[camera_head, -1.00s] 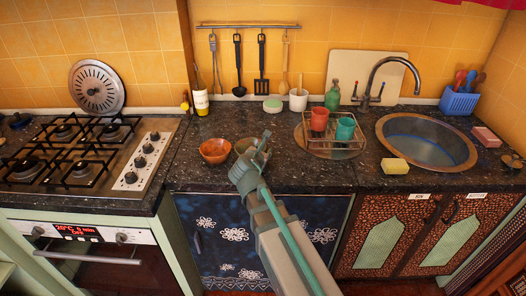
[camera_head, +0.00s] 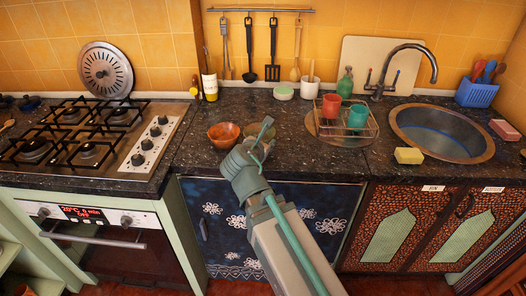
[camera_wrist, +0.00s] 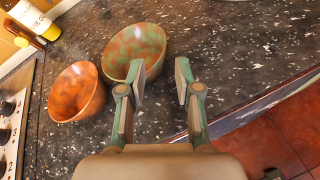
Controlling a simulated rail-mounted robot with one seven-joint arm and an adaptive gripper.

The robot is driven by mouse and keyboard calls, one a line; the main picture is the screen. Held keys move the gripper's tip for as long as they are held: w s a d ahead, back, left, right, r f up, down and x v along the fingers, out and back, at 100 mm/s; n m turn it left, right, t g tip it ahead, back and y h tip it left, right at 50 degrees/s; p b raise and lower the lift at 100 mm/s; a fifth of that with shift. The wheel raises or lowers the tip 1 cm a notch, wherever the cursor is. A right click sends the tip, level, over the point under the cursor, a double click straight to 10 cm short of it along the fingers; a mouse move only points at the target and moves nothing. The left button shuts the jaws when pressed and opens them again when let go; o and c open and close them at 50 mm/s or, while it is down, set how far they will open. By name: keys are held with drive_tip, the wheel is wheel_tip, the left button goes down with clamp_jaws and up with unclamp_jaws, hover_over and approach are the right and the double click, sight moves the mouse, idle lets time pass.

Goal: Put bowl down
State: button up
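A green-brown mottled bowl (camera_wrist: 134,50) stands upright on the dark speckled counter in the wrist view. In the head view, the bowl (camera_head: 253,129) is partly hidden behind my gripper (camera_head: 265,137). My gripper's fingers (camera_wrist: 162,82) are apart, with only counter showing between them. The left finger overlaps the bowl's right side in the wrist view; I cannot tell whether they touch. An orange bowl (camera_wrist: 76,92) stands just left of the green bowl, and it also shows in the head view (camera_head: 224,136).
The stove (camera_head: 90,140) is to the left. A dish rack (camera_head: 345,128) with red and teal cups, a yellow sponge (camera_head: 408,155) and the sink (camera_head: 440,132) are to the right. A bottle (camera_head: 210,86) stands behind the bowls. Counter between gripper and rack is clear.

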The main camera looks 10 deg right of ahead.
drive_tip(key=shift+b+v, duration=1.05)
drive_tip(key=shift+b, duration=2.45)
drive_tip(key=shift+s, duration=0.2)
drive_tip(key=shift+c, duration=1.4)
